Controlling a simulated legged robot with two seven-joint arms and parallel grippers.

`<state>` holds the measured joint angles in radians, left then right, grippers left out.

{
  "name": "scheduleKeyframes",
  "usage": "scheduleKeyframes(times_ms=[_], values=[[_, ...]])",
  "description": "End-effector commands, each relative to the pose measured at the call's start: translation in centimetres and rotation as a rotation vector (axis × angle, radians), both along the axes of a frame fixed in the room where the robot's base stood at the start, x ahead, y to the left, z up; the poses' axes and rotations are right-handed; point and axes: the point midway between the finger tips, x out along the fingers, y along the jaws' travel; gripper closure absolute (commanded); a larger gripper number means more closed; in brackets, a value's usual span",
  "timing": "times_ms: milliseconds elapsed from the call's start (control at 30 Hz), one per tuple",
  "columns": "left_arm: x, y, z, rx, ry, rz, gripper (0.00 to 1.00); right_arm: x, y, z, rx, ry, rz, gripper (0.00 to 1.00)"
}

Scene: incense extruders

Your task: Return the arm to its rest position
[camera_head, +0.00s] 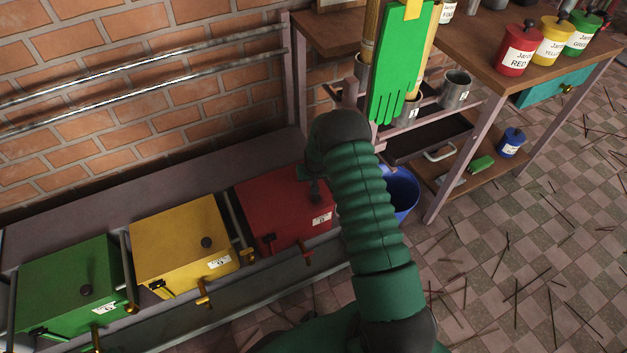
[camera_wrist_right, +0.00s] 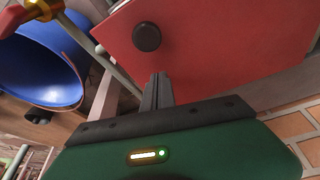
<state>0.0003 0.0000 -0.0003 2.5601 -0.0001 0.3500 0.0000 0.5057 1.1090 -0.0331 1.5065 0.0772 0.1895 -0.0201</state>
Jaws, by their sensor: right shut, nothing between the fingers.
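My right arm, green and ribbed, reaches up the middle of the head view. Its gripper (camera_head: 313,192) is small and partly hidden by the wrist, over the red extruder box (camera_head: 283,215). In the right wrist view the gripper's dark fingers (camera_wrist_right: 158,92) are together with nothing between them. They point toward the red box (camera_wrist_right: 210,40) and its round black knob (camera_wrist_right: 147,37); I cannot tell the exact gap. My left gripper is in neither view.
A yellow box (camera_head: 180,240) and a green box (camera_head: 70,285) stand left of the red one. A blue bucket (camera_head: 403,190) is partly behind my arm. A wooden table with red (camera_head: 516,50), yellow and green jars stands at upper right. Sticks litter the open tiled floor.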

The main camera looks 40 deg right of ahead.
Motion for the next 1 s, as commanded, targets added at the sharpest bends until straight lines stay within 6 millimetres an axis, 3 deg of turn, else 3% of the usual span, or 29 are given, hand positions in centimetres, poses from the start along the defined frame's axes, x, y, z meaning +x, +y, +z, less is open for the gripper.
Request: scheduleKeyframes(times_ms=[33, 300, 433, 667, 733, 767, 867, 1000], values=[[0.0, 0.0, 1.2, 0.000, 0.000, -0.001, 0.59, -0.2, 0.1, 1.7, -0.001, -0.002, 0.000, 1.00], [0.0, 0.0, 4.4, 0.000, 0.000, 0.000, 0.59, -1.7, 1.6, 8.0, -0.012, -0.008, 0.001, 1.00], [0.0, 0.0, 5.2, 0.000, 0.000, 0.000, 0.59, -2.2, 1.8, 9.4, -0.008, -0.007, 0.001, 1.00], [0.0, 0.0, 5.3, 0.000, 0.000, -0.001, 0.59, -2.5, 1.8, 9.8, -0.004, -0.008, 0.000, 1.00], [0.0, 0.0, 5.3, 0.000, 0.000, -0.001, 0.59, -2.4, 2.6, 10.5, -0.004, -0.008, 0.014, 1.00], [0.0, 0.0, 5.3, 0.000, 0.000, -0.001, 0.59, -2.4, 3.4, 11.1, -0.003, -0.008, 0.027, 1.00], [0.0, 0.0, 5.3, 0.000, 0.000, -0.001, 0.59, -2.7, 8.1, 14.8, 0.004, 0.003, 0.108, 1.00], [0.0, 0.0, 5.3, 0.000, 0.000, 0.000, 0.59, -6.0, 16.7, 20.3, 0.019, 0.030, 0.261, 1.00]])
